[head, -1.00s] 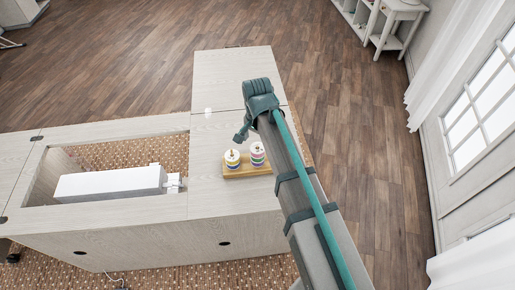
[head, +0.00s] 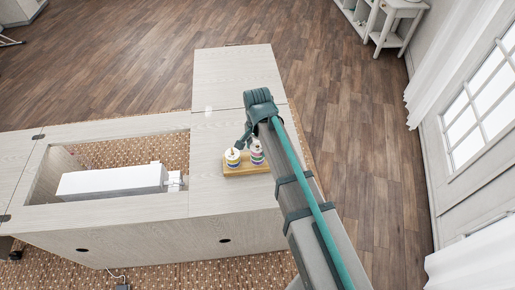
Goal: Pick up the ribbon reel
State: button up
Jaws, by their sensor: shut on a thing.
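Two upright stacks of coloured ribbon reels stand side by side on a small wooden base (head: 246,170) on the cabinet top. The left stack (head: 232,159) shows white, yellow and dark bands. The right stack (head: 257,156) has pink and white bands and is partly covered by my arm's end. My gripper (head: 242,145) is low at the stacks, shut on a ribbon reel. The fingertips are small and partly hidden, so I cannot tell from the picture exactly which reel they hold.
The pale wooden cabinet top (head: 225,190) is clear in front of the base and behind it. A white sewing machine (head: 112,181) lies in the cabinet's opening at the left. Open wooden floor lies to the right.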

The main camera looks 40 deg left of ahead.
jog(key=shift+r, duration=0.1)
jog(key=shift+r+b, duration=0.5)
jog(key=shift+r, duration=0.15)
jog(key=s+d+r+b, duration=0.4)
jog(key=s+d+r, duration=0.3)
jog(key=d+r, duration=0.4)
jog(key=shift+s+d+r, duration=0.3)
jog(key=shift+s, duration=0.1)
